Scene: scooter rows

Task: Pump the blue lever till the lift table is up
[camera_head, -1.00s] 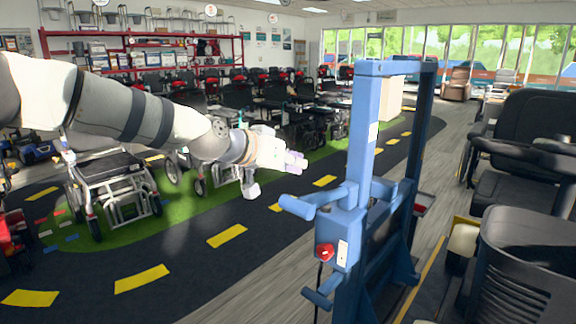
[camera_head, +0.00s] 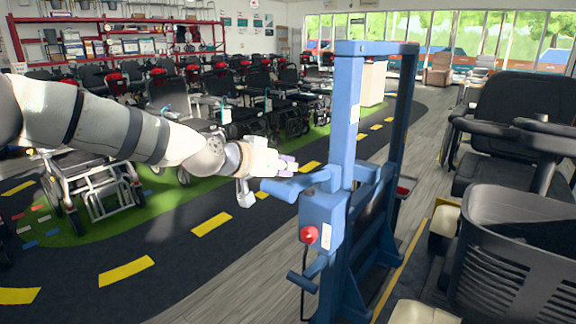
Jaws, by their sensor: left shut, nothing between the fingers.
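The blue lever (camera_head: 282,188) sticks out to the left from the blue lift frame (camera_head: 347,110), roughly level, above a box with a red knob (camera_head: 309,235). My right gripper is not in view.
A second, lower blue handle (camera_head: 302,283) juts out below the box. A black scooter with a basket (camera_head: 520,260) stands close on the right. A wheelchair frame (camera_head: 105,190) stands at left. The dark track with yellow dashes (camera_head: 212,224) is clear.

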